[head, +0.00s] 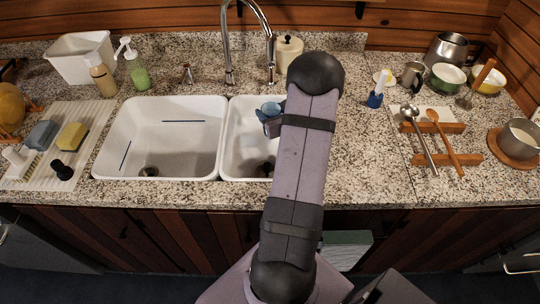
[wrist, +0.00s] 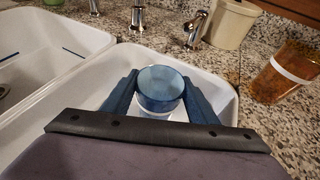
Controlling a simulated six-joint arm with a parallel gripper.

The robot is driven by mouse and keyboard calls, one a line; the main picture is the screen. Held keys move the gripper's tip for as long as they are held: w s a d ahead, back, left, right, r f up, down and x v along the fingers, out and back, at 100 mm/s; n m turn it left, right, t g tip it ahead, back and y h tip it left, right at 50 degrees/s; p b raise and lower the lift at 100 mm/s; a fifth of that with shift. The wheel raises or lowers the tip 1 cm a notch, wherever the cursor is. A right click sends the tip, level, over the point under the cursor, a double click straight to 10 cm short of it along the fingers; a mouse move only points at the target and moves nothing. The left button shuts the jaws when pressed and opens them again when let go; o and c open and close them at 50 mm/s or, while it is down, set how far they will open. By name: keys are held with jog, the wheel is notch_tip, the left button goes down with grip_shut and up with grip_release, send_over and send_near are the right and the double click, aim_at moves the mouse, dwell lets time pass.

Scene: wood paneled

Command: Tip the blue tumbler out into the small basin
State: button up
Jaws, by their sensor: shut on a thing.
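The blue tumbler (head: 270,107) is between the fingers of my gripper (head: 272,122), above the small basin (head: 237,145). In the wrist view the tumbler (wrist: 160,86) is see-through blue, with both dark blue fingers of my gripper (wrist: 160,98) shut against its sides. Its round mouth shows; I cannot tell exactly how far it tilts or whether anything is inside. The small basin's white rim (wrist: 228,108) shows around the gripper in the wrist view. My arm hides the basin's right part in the head view.
The large basin (head: 160,135) adjoins on the left. The faucet (head: 228,60) and a cream canister (head: 288,50) stand behind. An amber cup with a white band (wrist: 285,72) stands right of the basin in the wrist view.

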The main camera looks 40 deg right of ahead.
jog(key=shift+r, duration=0.15)
jog(key=o, duration=1)
grip_shut()
jog(key=shift+r+p, duration=1.45)
jog(key=shift+r, duration=1.55)
